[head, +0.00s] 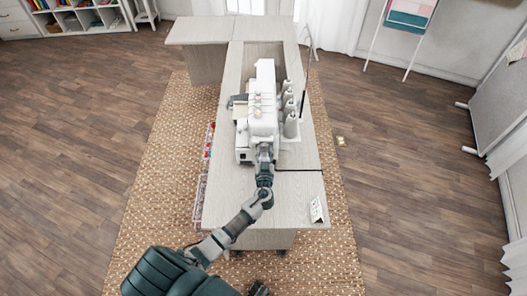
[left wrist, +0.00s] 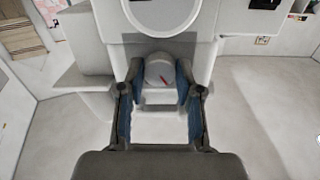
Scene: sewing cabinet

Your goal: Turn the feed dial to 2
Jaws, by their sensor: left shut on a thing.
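There the gripper and arm hide the dial. My right gripper is not seen.
Several thread cones (head: 290,125) stand at the machine's right side. A small white card stand (head: 316,210) is at the cabinet's near right corner. The cabinet top (head: 295,190) is mostly bare in front of the machine. A woven rug (head: 160,170) lies below.

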